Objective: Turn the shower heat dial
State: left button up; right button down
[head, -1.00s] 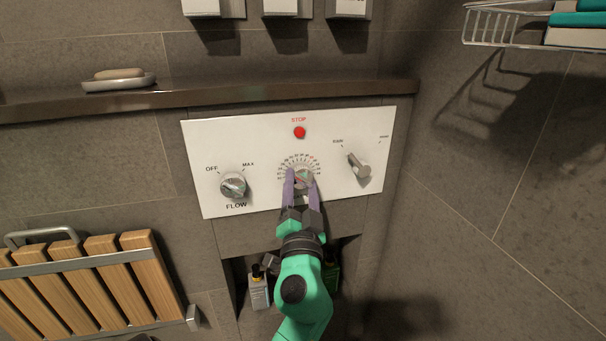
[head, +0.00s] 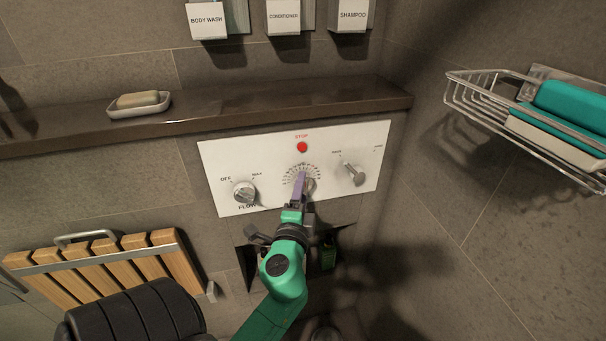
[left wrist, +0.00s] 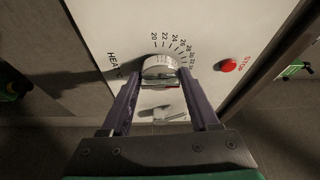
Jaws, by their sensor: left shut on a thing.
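The heat dial (head: 309,186) is a round silver knob in the middle of the white control panel (head: 222,160), with a scale of numbers around its top. My left gripper (head: 302,182) is at the dial and partly covers it in the head view. In the left wrist view, the dial (left wrist: 161,66) sits between the two purple fingers (left wrist: 162,90), and the gripper is shut on it. The "HEAT" label and numbers from 20 upward show beside it. My right gripper is in neither view.
The flow knob (head: 244,192) is left of the dial, the lever knob (head: 354,174) right, and the red stop button (head: 302,147) above. A ledge (head: 250,112) with a soap dish (head: 140,105) runs above the panel. A wire basket (head: 480,95) juts from the right wall.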

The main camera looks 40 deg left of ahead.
pick_arm(q)
jog(key=shift+a+r+m+p, duration=0.15)
jog(key=shift+r+m+p, duration=0.55)
jog(key=shift+p, duration=0.5)
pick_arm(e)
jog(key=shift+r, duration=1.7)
pick_arm(q)
jog(key=shift+f, duration=0.2)
jog(key=o, duration=1.2)
jog(key=shift+o, duration=0.8)
jog(key=shift+s, duration=0.15)
jog(key=shift+f, duration=0.1)
jog(key=shift+f, duration=0.1)
